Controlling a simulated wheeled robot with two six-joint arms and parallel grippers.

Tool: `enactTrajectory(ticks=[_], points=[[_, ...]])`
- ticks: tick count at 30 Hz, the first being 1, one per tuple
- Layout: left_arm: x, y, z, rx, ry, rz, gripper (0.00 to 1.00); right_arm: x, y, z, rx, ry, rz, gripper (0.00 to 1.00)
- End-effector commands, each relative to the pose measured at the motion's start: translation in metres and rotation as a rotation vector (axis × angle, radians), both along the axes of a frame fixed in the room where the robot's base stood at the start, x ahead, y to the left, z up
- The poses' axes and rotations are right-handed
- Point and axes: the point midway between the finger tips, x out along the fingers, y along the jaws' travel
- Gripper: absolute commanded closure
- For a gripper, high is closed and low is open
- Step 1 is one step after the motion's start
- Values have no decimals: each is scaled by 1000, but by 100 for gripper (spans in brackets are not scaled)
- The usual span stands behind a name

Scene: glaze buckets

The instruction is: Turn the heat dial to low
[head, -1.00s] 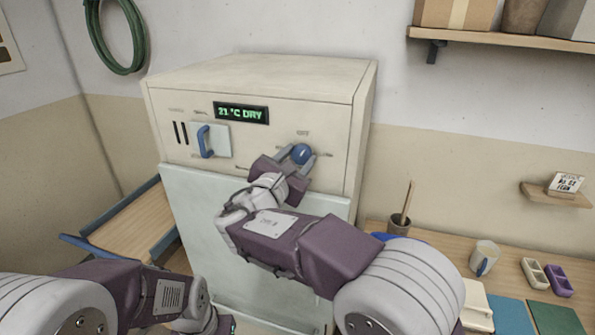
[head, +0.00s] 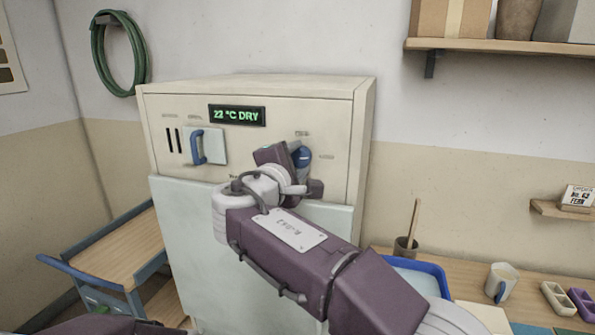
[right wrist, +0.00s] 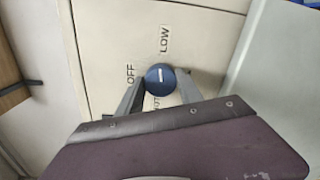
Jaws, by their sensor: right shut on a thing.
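The heat dial is a round blue knob (head: 304,155) on the front of the cream kiln-like cabinet (head: 300,85). In the right wrist view the dial (right wrist: 161,83) has a white mark pointing up, towards the LOW label (right wrist: 164,39). The OFF label (right wrist: 130,75) is to its left, and another label below is partly hidden. My right gripper (head: 302,163) is shut on the dial, one finger on each side; the fingers also show in the right wrist view (right wrist: 160,90). My left gripper is out of view.
The cabinet's display (head: 237,115) reads 22 °C DRY. A blue-handled switch plate (head: 213,146) is left of the dial. A wooden cart (head: 115,250) stands at the left. A workbench at the right holds a brush pot (head: 405,249), blue tray (head: 425,266) and mug (head: 500,282).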

Motion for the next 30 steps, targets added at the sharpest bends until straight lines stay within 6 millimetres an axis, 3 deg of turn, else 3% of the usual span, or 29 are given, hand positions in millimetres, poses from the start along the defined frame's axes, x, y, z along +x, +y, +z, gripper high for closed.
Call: enactTrajectory(ticks=[9, 28, 29, 30], points=[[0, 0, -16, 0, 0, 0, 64, 0, 0, -3, 136, -42, 1, 98], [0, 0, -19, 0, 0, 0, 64, 0, 0, 0, 176, -58, 2, 98], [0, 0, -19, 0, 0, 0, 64, 0, 0, 0, 176, -58, 2, 54], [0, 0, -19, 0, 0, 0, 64, 0, 0, 0, 176, -58, 2, 43]])
